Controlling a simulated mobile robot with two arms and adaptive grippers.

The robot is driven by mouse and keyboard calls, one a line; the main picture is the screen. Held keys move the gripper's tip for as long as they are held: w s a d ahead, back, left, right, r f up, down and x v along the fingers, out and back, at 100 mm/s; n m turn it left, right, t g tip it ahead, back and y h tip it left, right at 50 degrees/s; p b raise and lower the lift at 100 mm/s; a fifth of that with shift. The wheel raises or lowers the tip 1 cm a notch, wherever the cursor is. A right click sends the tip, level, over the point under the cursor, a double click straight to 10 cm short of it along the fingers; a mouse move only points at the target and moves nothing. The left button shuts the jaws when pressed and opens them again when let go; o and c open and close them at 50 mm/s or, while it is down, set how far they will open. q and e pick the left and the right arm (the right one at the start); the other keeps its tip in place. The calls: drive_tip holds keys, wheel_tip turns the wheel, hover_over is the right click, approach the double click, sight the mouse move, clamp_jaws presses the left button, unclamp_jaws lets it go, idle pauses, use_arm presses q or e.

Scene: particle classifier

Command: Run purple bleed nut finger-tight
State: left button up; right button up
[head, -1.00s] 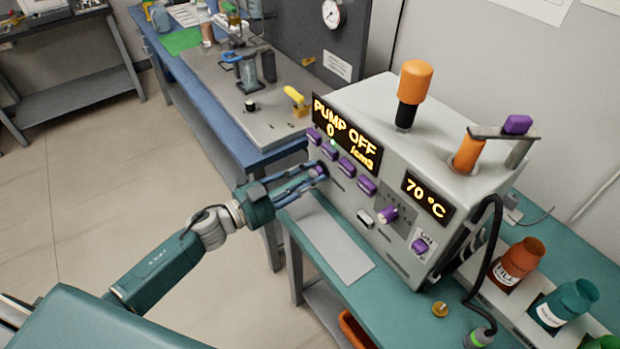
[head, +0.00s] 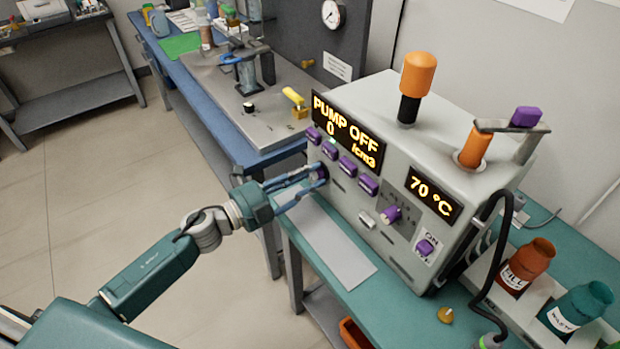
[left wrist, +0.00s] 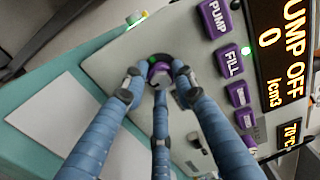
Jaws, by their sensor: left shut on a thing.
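The purple bleed nut (left wrist: 160,70) sits low on the left part of the grey machine's front face. In the left wrist view its purple body shows between the fingertips. My left gripper (left wrist: 158,80) has blue, ribbed fingers closed around the nut, their grey tips against its sides. In the head view my left gripper (head: 319,175) reaches in from the left to the machine face, and its fingers mostly hide the nut. How far the nut is threaded cannot be seen. My right gripper is not in view.
The machine (head: 440,125) has purple buttons (head: 347,166) just above the nut, a purple knob (head: 391,214), and a display reading PUMP OFF (head: 345,133). A grey mat (head: 325,240) lies on the teal bench below. Bottles (head: 527,265) stand at the right.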

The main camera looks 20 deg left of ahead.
use_arm(q)
drive_tip(key=shift+w+a+f, duration=0.1)
drive_tip(key=shift+a, duration=0.15)
drive_tip(key=o, duration=0.9)
drive_tip(key=shift+o, duration=1.2)
drive_tip(key=shift+a, duration=0.15)
drive_tip(key=v, duration=1.2)
